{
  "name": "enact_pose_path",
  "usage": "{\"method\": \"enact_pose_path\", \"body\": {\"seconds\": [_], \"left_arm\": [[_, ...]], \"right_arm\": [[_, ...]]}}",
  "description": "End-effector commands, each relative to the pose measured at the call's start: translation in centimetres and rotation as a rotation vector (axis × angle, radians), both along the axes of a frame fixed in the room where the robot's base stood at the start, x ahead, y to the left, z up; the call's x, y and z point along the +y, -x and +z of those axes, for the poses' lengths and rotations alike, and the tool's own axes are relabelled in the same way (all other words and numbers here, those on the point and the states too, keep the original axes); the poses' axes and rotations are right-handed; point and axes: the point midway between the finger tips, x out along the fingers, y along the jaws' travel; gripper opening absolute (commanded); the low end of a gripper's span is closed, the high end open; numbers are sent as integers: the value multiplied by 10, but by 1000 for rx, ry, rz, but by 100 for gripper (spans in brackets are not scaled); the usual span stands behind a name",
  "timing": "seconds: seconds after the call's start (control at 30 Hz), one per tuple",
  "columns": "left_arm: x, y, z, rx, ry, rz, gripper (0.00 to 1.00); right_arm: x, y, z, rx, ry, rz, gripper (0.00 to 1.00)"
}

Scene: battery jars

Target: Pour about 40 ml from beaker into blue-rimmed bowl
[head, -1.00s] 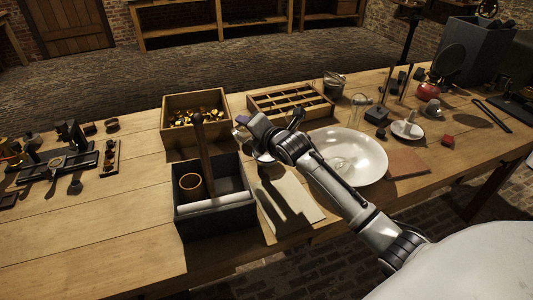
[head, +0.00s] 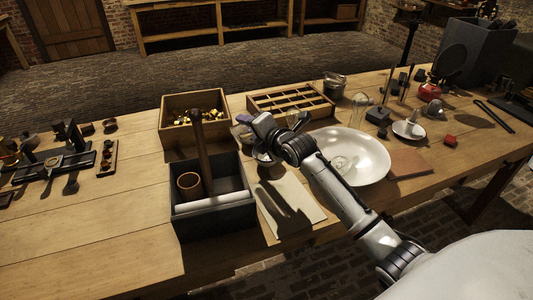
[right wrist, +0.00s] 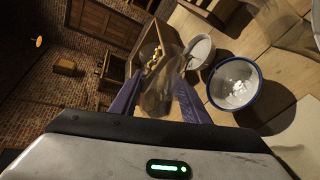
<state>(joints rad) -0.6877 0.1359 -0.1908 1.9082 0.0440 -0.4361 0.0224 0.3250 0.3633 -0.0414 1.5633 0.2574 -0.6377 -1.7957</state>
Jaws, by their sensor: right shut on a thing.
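My right gripper (right wrist: 155,100) is shut on the clear glass beaker (right wrist: 160,88), which shows between its purple fingers in the right wrist view. That view is rolled well over to one side; I cannot tell the beaker's exact tilt or liquid level. The white bowl with a blue rim (right wrist: 234,83) is just to the right of the fingers, with pale glints inside. In the head view my right gripper (head: 248,121) is above the table behind the black box, and its hand partly hides a bowl (head: 262,158) below. My left gripper is out of view.
A smaller white vessel (right wrist: 201,50) is beside the blue-rimmed bowl. A large white basin (head: 365,165) is right of my arm. A dark box (head: 215,218) with a tall handle is in front, and a wooden box of brass pieces (head: 166,130) and a divided tray (head: 325,108) are behind.

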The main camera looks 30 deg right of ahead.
Motion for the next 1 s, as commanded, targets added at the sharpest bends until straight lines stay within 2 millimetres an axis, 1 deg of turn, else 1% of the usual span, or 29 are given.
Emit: {"method": "enact_pose_path", "body": {"seconds": [0.43, 1.0], "left_arm": [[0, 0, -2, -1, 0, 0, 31], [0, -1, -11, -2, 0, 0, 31]], "right_arm": [[3, -3, 1, -7, -11, 0, 16], [12, -6, -2, -21, -55, -1, 16]]}}
